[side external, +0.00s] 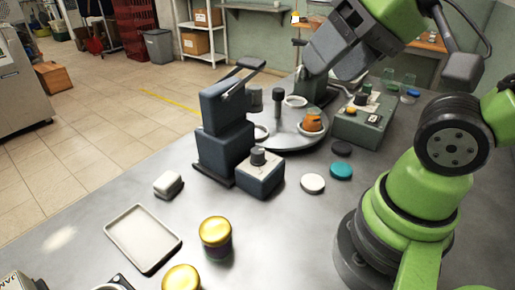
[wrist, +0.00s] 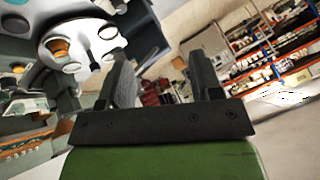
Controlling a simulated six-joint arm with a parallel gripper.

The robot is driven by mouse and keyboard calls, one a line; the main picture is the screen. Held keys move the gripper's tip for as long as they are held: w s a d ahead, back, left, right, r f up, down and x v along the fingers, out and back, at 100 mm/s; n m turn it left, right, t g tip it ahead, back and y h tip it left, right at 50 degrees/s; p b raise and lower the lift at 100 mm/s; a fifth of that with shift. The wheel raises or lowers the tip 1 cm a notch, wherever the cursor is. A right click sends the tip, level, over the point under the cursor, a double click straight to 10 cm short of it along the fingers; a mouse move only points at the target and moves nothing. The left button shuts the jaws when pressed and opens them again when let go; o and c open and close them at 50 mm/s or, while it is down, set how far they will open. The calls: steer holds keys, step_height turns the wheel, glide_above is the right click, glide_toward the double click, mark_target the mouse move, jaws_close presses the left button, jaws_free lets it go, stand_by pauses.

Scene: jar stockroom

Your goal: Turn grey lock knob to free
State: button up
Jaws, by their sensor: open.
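A grey lock knob (side external: 258,155) stands upright on the pale top plate of a small dark grey box (side external: 261,180), beside the lever press. The knob's turned position is too small to read. My gripper (wrist: 163,75) is open in the wrist view, with its two dark fingers apart and nothing between them. In the side view my wrist is raised at the top, well above and behind the knob; the fingers cannot be made out there. I cannot pick out the knob in the wrist view.
A dark lever press (side external: 224,140) stands left of the knob box. Behind is a round turntable (side external: 290,140) with jars. A control box (side external: 362,128) stands at right.

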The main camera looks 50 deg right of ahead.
steer(key=n+g+h, duration=0.2)
steer(key=n+g, duration=0.5)
steer(key=n, duration=0.8)
glide_above(258, 150)
step_height(258, 150, down, 14)
steer(key=shift+f, duration=0.95)
step_height(258, 150, down, 9)
steer(key=shift+r, duration=0.1)
steer(key=shift+c, duration=0.4)
